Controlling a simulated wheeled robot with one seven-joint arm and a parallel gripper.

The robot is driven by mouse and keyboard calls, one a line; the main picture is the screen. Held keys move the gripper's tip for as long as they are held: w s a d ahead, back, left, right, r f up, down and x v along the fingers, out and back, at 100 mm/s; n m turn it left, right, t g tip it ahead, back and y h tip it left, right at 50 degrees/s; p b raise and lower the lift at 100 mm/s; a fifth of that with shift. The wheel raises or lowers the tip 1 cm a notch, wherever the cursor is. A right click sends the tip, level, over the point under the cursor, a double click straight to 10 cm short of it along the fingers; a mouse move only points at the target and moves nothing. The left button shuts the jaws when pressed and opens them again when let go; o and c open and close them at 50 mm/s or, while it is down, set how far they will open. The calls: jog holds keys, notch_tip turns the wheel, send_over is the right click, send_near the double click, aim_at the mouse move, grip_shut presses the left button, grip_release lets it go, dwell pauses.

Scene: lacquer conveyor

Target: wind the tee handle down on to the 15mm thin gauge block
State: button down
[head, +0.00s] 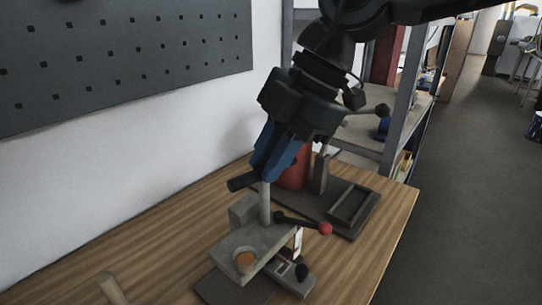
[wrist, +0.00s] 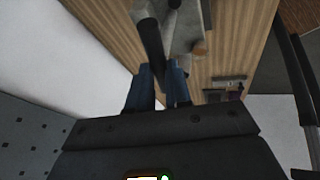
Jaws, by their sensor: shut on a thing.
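The tee handle is a dark cross bar (head: 241,182) on top of an upright grey spindle (head: 265,205). My gripper (head: 266,170) comes down from above, its blue fingers shut on the bar. The bar's left end sticks out past the fingers. In the wrist view the dark bar (wrist: 152,40) runs between the blue fingertips (wrist: 160,76). The spindle stands over a grey fixture (head: 250,243) with a round copper-coloured piece (head: 245,260) at its front. I cannot pick out the 15mm thin gauge block with certainty, nor see the spindle's lower tip.
A lever with a red knob (head: 325,229) sticks out right of the spindle. Behind are a red cylinder (head: 294,173) and a dark tray (head: 357,214).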

jog(key=shift+s+f, duration=0.1)
jog(key=shift+f, duration=0.1)
jog(key=c, duration=1.1)
grip_release()
jog(key=shift+r, duration=0.1)
jog(key=shift+o, duration=0.2)
jog(key=v, duration=0.7)
jog(key=shift+d+r, duration=0.15)
jog(key=shift+r, duration=0.25)
